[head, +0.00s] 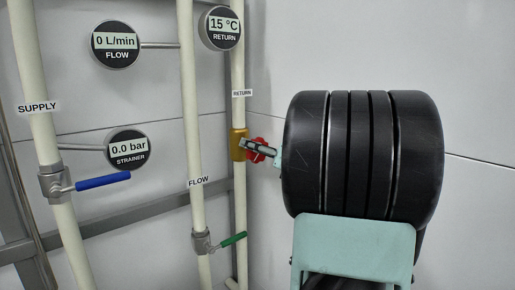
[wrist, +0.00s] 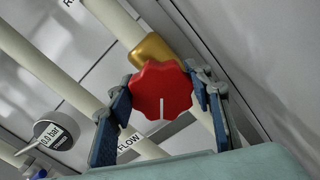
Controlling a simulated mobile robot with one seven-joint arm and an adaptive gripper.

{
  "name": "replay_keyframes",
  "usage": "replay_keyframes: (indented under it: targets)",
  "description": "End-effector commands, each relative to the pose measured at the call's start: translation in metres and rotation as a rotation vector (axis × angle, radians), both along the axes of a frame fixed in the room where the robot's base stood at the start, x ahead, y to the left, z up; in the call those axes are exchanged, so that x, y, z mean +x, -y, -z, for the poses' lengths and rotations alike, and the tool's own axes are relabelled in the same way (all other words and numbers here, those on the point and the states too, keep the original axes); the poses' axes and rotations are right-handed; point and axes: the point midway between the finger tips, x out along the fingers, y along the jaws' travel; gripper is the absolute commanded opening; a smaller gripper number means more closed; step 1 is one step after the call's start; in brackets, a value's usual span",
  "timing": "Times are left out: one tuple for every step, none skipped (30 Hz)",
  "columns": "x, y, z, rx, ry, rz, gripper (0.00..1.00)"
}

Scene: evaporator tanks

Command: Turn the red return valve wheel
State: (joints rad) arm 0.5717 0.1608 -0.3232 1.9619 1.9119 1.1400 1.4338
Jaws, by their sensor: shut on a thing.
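The red return valve wheel (wrist: 161,88) is a lobed knob with a white line on its face, in the middle of the wrist view. The line points toward the bottom of that picture. The wheel sits on a brass valve body (wrist: 154,48) on the return pipe. In the head view the red wheel (head: 258,150) is partly covered by my gripper (head: 262,148). My gripper, with blue pads, also shows in the wrist view (wrist: 163,101), one finger on each side of the wheel, shut on it.
The supply pipe has a blue lever (head: 103,181) and the flow pipe a green lever (head: 233,239). Round gauges read flow 0 L/min (head: 115,43), return 15 °C (head: 221,28) and strainer 0.0 bar (head: 127,149). A plain wall stands at the right.

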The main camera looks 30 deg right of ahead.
Motion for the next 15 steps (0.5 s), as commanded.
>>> replay_keyframes:
  targets:
    - [0.0000,-0.0002,0.0013,0.001,-0.002,-0.001,0.22]
    - [0.0000,-0.0002,0.0013,0.000,-0.002,-0.001,0.22]
    - [0.0000,-0.0002,0.0013,0.000,-0.002,0.000,0.48]
    - [0.0000,-0.0002,0.0013,0.000,-0.002,0.000,0.51]
    - [0.0000,-0.0002,0.0013,0.000,-0.002,0.000,0.54]
    - [0.0000,-0.0001,0.0012,0.000,-0.002,0.000,0.59]
    - [0.0000,-0.0002,0.0010,0.000,-0.002,0.000,0.62]
    - [0.0000,-0.0001,0.0009,0.000,-0.001,0.000,0.65]
    - [0.0000,-0.0001,0.0008,0.000,-0.001,0.000,0.65]
    - [0.0000,-0.0001,0.0007,0.000,-0.001,0.000,0.65]
    - [0.0000,-0.0001,0.0006,-0.001,-0.001,0.000,0.65]
    - [0.0000,0.0000,0.0005,-0.001,-0.001,0.000,0.65]
    - [0.0000,0.0000,0.0005,-0.001,-0.001,0.000,0.65]
    - [0.0000,0.0000,0.0004,-0.001,-0.001,0.000,0.65]
    - [-0.0001,0.0000,0.0003,-0.001,-0.001,0.000,0.65]
